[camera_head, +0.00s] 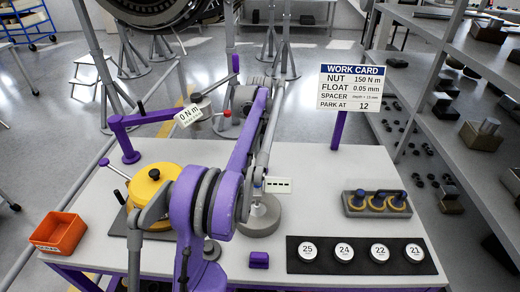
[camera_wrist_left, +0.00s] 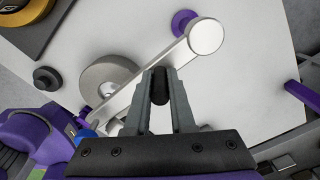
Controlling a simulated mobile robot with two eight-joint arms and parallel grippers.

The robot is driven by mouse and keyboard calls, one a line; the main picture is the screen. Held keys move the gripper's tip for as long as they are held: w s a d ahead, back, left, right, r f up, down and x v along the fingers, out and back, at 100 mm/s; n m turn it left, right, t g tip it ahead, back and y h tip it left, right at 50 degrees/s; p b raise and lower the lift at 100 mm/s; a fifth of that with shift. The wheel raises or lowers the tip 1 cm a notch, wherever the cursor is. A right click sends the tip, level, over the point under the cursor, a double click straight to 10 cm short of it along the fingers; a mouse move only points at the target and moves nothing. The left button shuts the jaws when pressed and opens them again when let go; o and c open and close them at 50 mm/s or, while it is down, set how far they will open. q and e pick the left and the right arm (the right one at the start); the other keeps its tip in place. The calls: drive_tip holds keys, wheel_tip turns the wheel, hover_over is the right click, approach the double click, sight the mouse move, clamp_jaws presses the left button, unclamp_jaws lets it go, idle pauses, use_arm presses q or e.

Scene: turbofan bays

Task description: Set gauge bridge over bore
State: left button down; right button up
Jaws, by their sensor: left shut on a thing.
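In the left wrist view my left gripper (camera_wrist_left: 160,82) is shut on a dark upright grip at a long silver bar, which looks like the gauge bridge (camera_wrist_left: 184,50). The bar has a round pale end at upper right and a blue part by its lower end. A grey disc with a bore (camera_wrist_left: 98,68) lies beside and partly under the bar; the bar's height above it is unclear. In the head view the grey disc (camera_head: 260,222) stands mid-bench beside a readout of dashes (camera_head: 278,185). My purple arm hides much there, and the gripper's fingers cannot be made out. My right gripper is not in view.
The bench holds a yellow-topped drum (camera_head: 152,188), an orange bin (camera_head: 59,234), a work card (camera_head: 350,88), a tray of yellow rings (camera_head: 376,203) and a dark strip of numbered discs (camera_head: 325,267). A purple block (camera_head: 259,260) stands in front.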

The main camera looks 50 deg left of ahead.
use_arm(q)
drive_tip(key=c, duration=0.8)
unclamp_jaws()
drive_tip(key=shift+o, duration=0.2)
drive_tip(key=shift+r, duration=0.1)
wheel_tip(320, 180, up, 11)
drive_tip(key=shift+f+p, duration=0.15)
drive_tip(key=shift+p, duration=0.5)
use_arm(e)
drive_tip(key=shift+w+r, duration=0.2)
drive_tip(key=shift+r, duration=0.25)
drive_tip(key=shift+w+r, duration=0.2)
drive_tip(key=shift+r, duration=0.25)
